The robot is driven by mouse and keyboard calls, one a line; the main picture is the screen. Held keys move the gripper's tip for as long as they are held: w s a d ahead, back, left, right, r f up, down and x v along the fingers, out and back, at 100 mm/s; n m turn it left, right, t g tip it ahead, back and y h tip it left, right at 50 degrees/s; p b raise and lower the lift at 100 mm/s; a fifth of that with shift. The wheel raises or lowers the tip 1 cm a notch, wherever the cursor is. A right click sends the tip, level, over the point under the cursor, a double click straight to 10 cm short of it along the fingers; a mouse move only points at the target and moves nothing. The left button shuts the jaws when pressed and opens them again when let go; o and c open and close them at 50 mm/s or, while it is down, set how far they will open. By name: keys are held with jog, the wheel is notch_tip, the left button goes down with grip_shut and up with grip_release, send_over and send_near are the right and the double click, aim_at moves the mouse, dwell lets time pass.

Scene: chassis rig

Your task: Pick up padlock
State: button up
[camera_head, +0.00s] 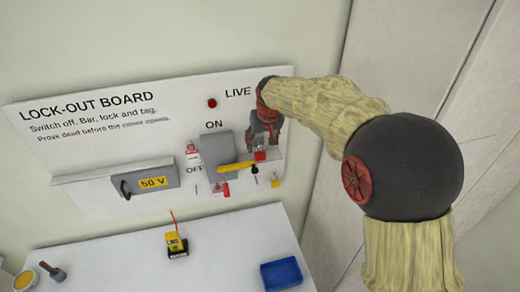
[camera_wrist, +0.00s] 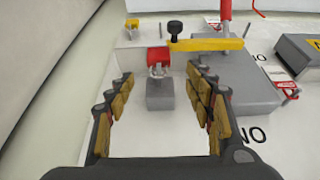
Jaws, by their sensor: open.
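The padlock (camera_head: 260,156) has a red body and hangs on the right of the lock-out board, by the right end of a yellow bar. In the wrist view, which looks upside down, the red padlock (camera_wrist: 157,57) has a silver shackle beside a grey block. My gripper (camera_wrist: 163,80) is open, its two padded fingers on either side of the view with the padlock ahead between them. I see no finger touching it. In the head view my gripper (camera_head: 264,135) is just above the padlock and partly hides the board behind.
The yellow bar (camera_head: 236,167) and a grey switch box (camera_head: 218,156) lie close left of the padlock. A grey 50 V box (camera_head: 150,181) is further left. On the white table (camera_head: 225,250) are a yellow device (camera_head: 176,243) and a blue tray (camera_head: 281,274).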

aim_at(260, 152)
jog(key=p+x, duration=0.2)
jog(key=x, duration=0.5)
jog(key=shift+w+d+f, duration=0.1)
jog(key=shift+w+f, duration=0.15)
jog(key=shift+w, duration=0.05)
jog(key=c, duration=0.4)
jog(key=c, duration=0.9)
jog(key=shift+b, duration=0.3)
